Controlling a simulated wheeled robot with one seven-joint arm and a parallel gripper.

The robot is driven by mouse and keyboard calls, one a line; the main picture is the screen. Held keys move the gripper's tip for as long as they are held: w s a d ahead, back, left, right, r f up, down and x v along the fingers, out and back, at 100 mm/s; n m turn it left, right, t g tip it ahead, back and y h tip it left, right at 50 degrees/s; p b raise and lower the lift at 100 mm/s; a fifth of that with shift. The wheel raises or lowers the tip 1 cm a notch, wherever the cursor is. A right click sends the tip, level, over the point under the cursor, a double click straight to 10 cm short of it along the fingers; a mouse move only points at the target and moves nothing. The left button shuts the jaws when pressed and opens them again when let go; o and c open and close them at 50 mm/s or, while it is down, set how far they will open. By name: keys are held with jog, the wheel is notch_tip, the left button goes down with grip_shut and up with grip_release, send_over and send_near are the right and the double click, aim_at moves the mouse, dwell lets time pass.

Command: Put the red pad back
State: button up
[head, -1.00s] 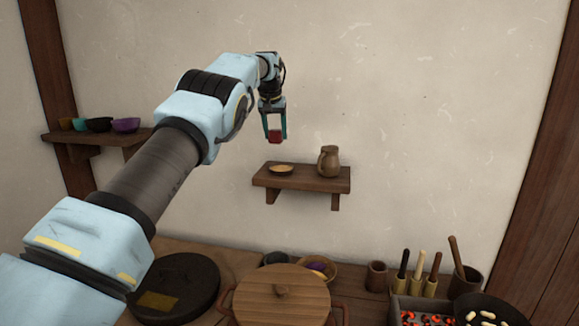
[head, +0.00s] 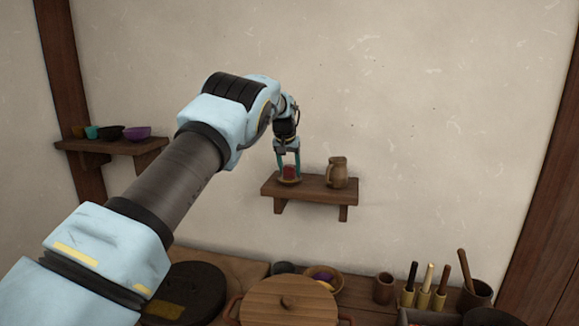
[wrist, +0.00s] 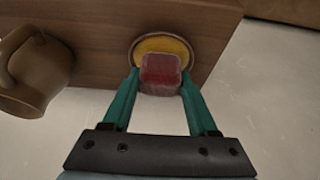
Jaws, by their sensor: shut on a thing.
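The red pad (head: 289,172) is a small dark red block between the teal fingers of my gripper (head: 289,173). It also shows in the wrist view (wrist: 161,72), where my gripper (wrist: 160,85) is shut on it. A small round dish with a yellow inside (wrist: 150,48) lies on the wall shelf, partly hidden behind the pad. In the head view the dish (head: 290,182) shows right under the pad. I cannot tell whether the pad touches it.
A brown jug (head: 337,172) stands on the wall shelf (head: 315,189), right of the dish. Several bowls sit on another shelf (head: 100,146) at left. Below are a wooden lid (head: 285,302), a dark round plate (head: 190,290) and several handled tools (head: 428,285).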

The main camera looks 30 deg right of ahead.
jog(key=shift+f, duration=0.1)
jog(key=o, duration=1.3)
jog(key=b+v, duration=0.4)
jog(key=v, duration=0.8)
jog(key=a+f+n+y, duration=0.1)
jog(key=a+f+n, duration=0.15)
jog(key=a, duration=1.15)
jog(key=a+f+n+y, duration=0.15)
jog(key=a+f, duration=0.25)
jog(key=a, duration=0.9)
jog(key=s+a+f+n+g, duration=0.1)
jog(key=s+a+f, duration=0.4)
jog(key=s+a, duration=0.6)
jog(key=s+a+f+n, duration=0.2)
jog(key=s+a+f, duration=0.4)
jog(key=s+a, duration=0.5)
jog(key=s, duration=0.2)
jog(key=shift+s+a+g, duration=0.25)
jog(key=shift+s+g, duration=0.1)
jog(key=shift+g, duration=0.05)
